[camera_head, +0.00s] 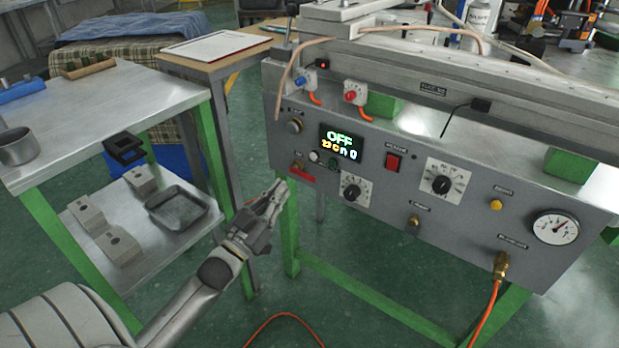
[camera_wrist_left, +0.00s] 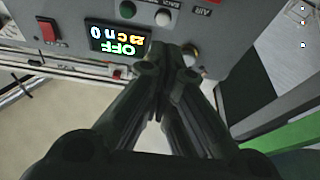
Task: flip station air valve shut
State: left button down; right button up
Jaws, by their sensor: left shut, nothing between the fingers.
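The station air valve has a red lever (camera_head: 303,175) at the lower left of the grey station panel (camera_head: 385,205). The lever lies roughly level along the panel. In the left wrist view, which shows the panel upside down, a bit of red lever (camera_wrist_left: 212,2) shows at the top edge beside the AIR label. My left gripper (camera_head: 277,189) is shut and empty, just left of and below the lever in the head view. A small gap shows between them there; contact cannot be told. The shut fingers (camera_wrist_left: 165,72) also show in the wrist view. My right gripper is not in view.
A display (camera_head: 341,142) reads OFF, with a red switch (camera_head: 393,161), dials and a gauge (camera_head: 556,228) to its right. Green table legs (camera_head: 289,235) stand below the panel. A metal side table (camera_head: 150,100) with a lower shelf of blocks stands left.

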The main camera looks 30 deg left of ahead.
pick_arm(q)
jog(key=shift+r, duration=0.25)
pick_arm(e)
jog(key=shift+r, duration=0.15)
pick_arm(q)
notch_tip(320, 180, up, 3)
jog(key=b, duration=0.1)
send_over(304, 173)
jog(key=s+d, duration=0.2)
jog(key=s, duration=0.1)
jog(key=f, duration=0.1)
jog(key=f+b, duration=0.1)
jog(key=f, duration=0.1)
jog(key=shift+w+a+f+b, duration=0.2)
jog(key=shift+w+a+b, duration=0.05)
jog(key=shift+b, duration=0.15)
jog(key=shift+f, duration=0.2)
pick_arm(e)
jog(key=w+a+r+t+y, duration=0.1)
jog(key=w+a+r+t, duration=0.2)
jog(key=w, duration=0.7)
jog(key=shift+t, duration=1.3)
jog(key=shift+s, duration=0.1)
